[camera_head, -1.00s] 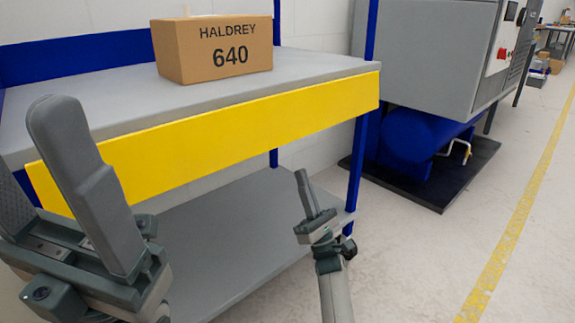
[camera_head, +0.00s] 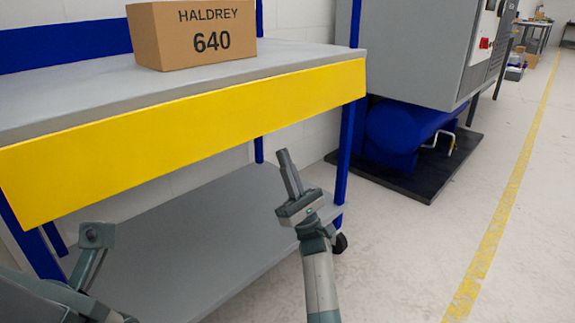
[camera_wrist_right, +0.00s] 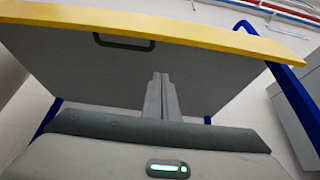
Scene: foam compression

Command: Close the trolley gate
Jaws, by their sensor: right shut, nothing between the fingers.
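The trolley has a grey top shelf (camera_head: 60,95) and a grey lower shelf (camera_head: 215,230) on blue posts. A long yellow panel (camera_head: 190,128), apparently the gate, runs along the front edge of the top shelf. It also shows as a yellow edge in the right wrist view (camera_wrist_right: 180,25), above a grey surface with a dark handle (camera_wrist_right: 123,42). My right gripper (camera_head: 284,160) is shut and empty, pointing up below the panel near its right end, with no visible contact. My left gripper (camera_head: 95,238) shows only partly at the lower left; its fingers cannot be made out.
A cardboard box (camera_head: 192,35) marked HALDREY 640 stands on the top shelf. A blue post (camera_head: 345,145) and a caster (camera_head: 340,243) are near my right gripper. A grey machine with a blue tank (camera_head: 395,130) stands behind right. The floor (camera_head: 420,265) at right is clear.

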